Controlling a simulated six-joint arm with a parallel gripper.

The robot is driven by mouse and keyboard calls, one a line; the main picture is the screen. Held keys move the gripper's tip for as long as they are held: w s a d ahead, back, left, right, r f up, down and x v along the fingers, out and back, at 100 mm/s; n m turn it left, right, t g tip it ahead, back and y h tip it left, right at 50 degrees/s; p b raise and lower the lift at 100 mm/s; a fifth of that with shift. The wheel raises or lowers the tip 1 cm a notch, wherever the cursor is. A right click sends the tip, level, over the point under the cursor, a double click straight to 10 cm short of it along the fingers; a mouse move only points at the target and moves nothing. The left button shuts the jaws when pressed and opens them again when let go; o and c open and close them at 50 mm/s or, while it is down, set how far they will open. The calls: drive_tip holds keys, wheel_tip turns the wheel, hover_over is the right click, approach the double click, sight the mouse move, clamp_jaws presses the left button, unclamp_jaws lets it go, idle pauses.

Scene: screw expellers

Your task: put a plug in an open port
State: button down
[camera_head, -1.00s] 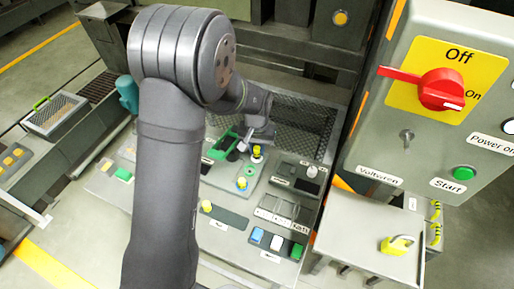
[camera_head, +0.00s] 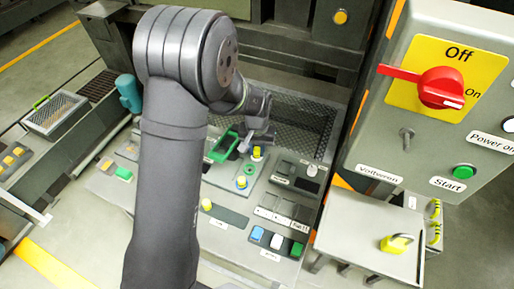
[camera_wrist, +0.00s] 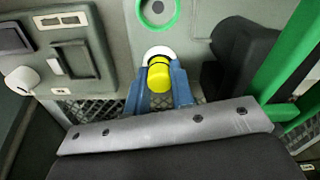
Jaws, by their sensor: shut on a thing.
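My gripper (camera_wrist: 160,92) has its blue fingers on either side of a yellow plug (camera_wrist: 160,72) and is shut on it. The plug's far end is at a white ring (camera_wrist: 158,53) on the grey panel; I cannot tell how far it sits in it. A green ring (camera_wrist: 158,12) with dark holes inside is cut off by the top of the wrist view. In the head view, the yellow plug (camera_head: 257,153) shows under my gripper.
A green open frame (camera_head: 222,147) stands beside the gripper; its green bar (camera_wrist: 290,62) and a dark block (camera_wrist: 240,58) are close on the right in the wrist view. A panel with a white knob (camera_wrist: 22,79) is at the left. A mesh tray (camera_head: 302,120) lies behind.

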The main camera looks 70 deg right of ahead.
drive_tip(key=shift+w+a+f, duration=0.1)
drive_tip(key=shift+a+f, duration=0.1)
drive_tip(key=shift+f, duration=0.25)
drive_tip(key=shift+w+a+f, duration=0.1)
drive_tip(key=shift+a+f, duration=0.05)
drive_tip(key=shift+f, duration=0.25)
idle(0.9)
drive_tip(key=c, duration=1.3)
unclamp_jaws()
drive_tip(key=shift+c, duration=1.1)
drive_tip(key=shift+d+r, duration=0.2)
drive_tip(key=shift+r, duration=0.6)
drive_tip(key=shift+o, duration=1)
drive_tip(key=shift+r, duration=0.35)
drive_tip(key=shift+s+d+r, duration=0.1)
drive_tip(key=shift+s+r, duration=0.05)
drive_tip(key=shift+r, duration=3.3)
